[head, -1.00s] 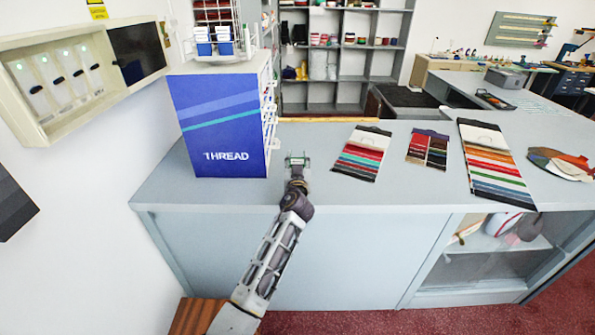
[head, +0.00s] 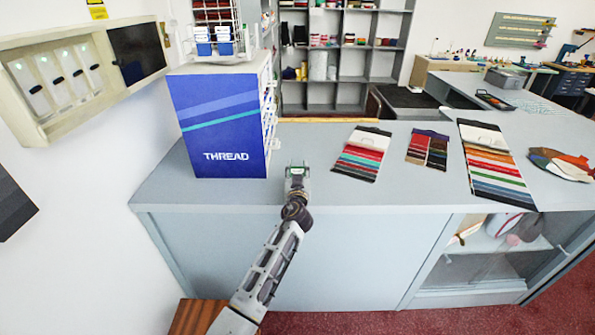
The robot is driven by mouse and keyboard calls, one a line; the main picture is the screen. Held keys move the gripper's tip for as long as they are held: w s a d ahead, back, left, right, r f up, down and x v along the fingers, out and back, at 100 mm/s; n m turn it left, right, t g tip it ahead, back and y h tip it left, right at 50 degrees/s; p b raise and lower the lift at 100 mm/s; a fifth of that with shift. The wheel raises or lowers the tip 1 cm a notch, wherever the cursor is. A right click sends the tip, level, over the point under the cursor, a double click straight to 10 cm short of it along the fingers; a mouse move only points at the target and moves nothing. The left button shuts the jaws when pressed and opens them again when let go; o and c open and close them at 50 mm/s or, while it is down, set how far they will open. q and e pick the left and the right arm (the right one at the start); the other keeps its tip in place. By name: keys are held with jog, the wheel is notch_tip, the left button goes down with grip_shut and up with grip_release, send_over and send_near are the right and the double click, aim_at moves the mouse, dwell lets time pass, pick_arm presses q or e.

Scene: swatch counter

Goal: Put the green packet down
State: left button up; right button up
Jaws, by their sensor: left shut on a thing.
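My left gripper (head: 297,171) is over the front part of the grey counter (head: 330,193), just right of the blue thread display box. It is shut on the green packet (head: 298,166), of which only a small greenish edge shows between the fingertips. The fingers hide the rest of the packet. I cannot tell whether the packet touches the counter top. My right gripper is not in view.
The blue THREAD box (head: 218,125) stands close on the left. Fabric swatch cards lie to the right: one striped card (head: 362,153), a small dark one (head: 428,149) and a long one (head: 493,165). Bare counter lies between the box and the cards.

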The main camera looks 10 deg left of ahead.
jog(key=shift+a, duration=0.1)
pick_arm(q)
jog(key=shift+f, duration=0.15)
jog(key=o, duration=0.8)
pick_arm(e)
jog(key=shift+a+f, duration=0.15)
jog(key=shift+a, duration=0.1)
pick_arm(q)
jog(key=shift+r, duration=0.2)
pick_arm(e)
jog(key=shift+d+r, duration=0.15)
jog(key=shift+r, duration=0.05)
